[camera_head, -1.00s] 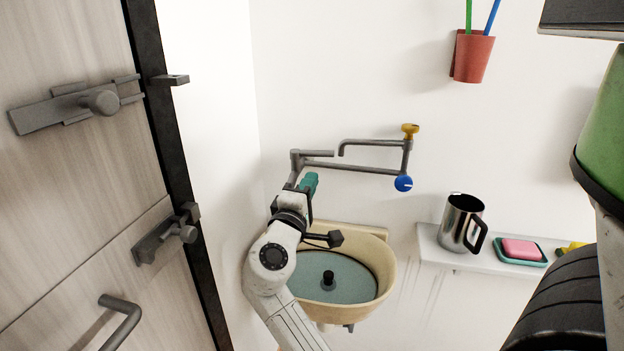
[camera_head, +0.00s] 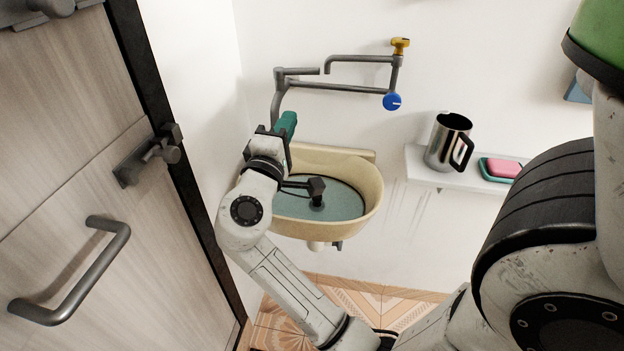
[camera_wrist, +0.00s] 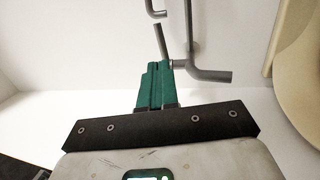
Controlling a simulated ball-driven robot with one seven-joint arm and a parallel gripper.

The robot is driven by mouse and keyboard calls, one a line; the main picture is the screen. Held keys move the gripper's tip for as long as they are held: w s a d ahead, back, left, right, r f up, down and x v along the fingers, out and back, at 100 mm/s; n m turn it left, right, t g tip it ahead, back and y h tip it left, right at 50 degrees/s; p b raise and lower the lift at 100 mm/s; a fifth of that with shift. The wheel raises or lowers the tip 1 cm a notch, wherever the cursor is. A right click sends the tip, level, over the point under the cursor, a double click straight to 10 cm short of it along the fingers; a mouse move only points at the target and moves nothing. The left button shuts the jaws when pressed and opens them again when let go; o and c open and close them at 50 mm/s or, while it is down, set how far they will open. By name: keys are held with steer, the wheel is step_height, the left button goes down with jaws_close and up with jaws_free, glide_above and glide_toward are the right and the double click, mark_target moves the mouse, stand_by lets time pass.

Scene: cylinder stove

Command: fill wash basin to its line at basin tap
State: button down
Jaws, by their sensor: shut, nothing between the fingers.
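The cream wash basin (camera_head: 368,205) hangs on the wall and holds blue-grey water (camera_head: 345,198). A dark line runs round its inner wall close to the water's edge; I cannot tell the exact gap. No stream is visible. My gripper (camera_head: 288,121), with teal fingers, is shut and empty, over the basin's left back side near the pipe's left end. In the wrist view its fingers (camera_wrist: 155,82) are together beside the grey pipes (camera_wrist: 190,45).
A wooden door (camera_head: 60,190) with a grey handle (camera_head: 85,285) and latch stands at the left. A steel jug (camera_head: 447,142) and a pink soap (camera_head: 503,169) are on a white shelf (camera_head: 425,172) to the right. My arm hides part of the basin's left side.

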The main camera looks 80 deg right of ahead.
steer(key=c, duration=1.9)
jaws_free()
steer(key=o, duration=0.3)
steer(key=shift+o, duration=1)
steer(key=shift+s+d, duration=0.1)
steer(key=shift+d, duration=0.15)
steer(key=o, duration=0.3)
steer(key=s+d+f+m+t+y, duration=0.2)
steer(key=s+d+f+m+y, duration=0.1)
steer(key=d+m, duration=0.3)
steer(key=shift+s+d+f+m+y+p, duration=0.2)
steer(key=shift+d+f+m+y+p, duration=0.15)
steer(key=shift+d, duration=0.3)
steer(key=m+t+y+p, duration=0.1)
steer(key=m+t+y, duration=0.3)
steer(key=m+t, duration=1.05)
glide_toward(307, 73)
steer(key=r+m+g, duration=0.1)
steer(key=m+g, duration=0.1)
steer(key=m, duration=0.1)
steer(key=p+x, duration=0.1)
steer(key=x, duration=1)
steer(key=shift+w+a+r+p, duration=0.1)
steer(key=shift+w+a+p, duration=0.15)
steer(key=shift+p, duration=0.1)
